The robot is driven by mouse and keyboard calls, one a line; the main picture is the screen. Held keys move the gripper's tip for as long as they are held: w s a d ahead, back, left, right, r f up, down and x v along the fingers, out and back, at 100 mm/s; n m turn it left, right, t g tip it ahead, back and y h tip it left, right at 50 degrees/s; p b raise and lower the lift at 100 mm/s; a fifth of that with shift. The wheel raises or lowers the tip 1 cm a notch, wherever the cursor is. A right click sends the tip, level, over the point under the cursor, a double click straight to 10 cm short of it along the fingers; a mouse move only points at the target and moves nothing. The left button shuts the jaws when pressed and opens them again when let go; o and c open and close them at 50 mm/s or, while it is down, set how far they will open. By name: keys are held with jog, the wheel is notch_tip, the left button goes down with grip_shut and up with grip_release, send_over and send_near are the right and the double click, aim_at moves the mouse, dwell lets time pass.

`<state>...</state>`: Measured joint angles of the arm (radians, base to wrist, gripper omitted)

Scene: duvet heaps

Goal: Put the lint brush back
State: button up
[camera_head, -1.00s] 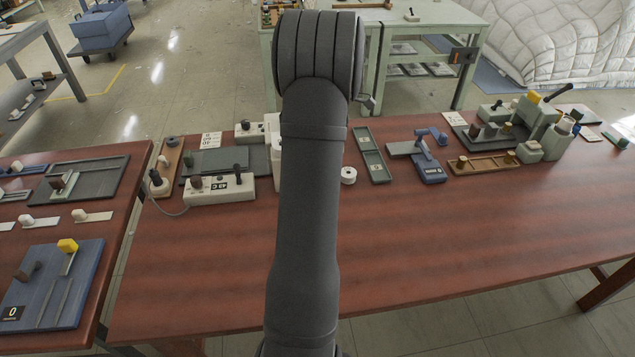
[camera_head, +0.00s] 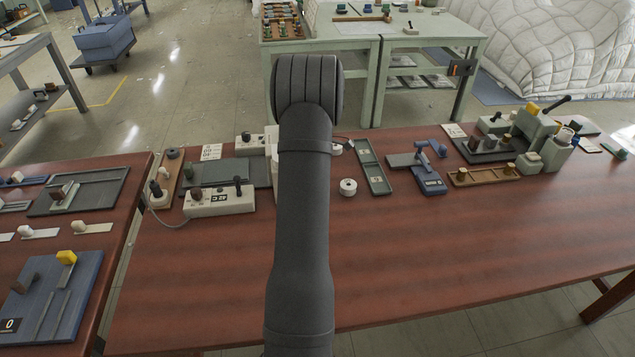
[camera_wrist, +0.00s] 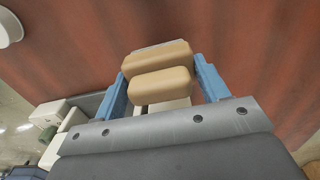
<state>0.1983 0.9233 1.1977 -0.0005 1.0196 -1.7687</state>
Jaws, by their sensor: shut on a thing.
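In the wrist view my gripper (camera_wrist: 160,76) has its two blue fingers on either side of a tan, round-edged thing, which looks like the lint brush (camera_wrist: 161,84). It shows as two tan blocks with a pale edge behind them. The gripper is shut on it, above the red-brown table (camera_wrist: 255,45). In the head view my arm hides the gripper and the held thing. Where the brush belongs cannot be told from these frames.
A white roll (camera_head: 348,187) stands right of my arm, near a green tray (camera_head: 374,165) and a blue device (camera_head: 430,182). A white switch box (camera_head: 220,200) stands to the left. A brown tray (camera_head: 484,175) lies farther right. The table's front right is clear.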

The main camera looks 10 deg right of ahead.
jog(key=shift+f, duration=2)
jog(key=shift+f, duration=0.1)
jog(key=o, duration=1.1)
notch_tip(320, 180, up, 12)
jog(key=shift+r, duration=0.1)
notch_tip(320, 180, down, 13)
jog(key=shift+r, duration=2.3)
jog(key=shift+f, duration=0.1)
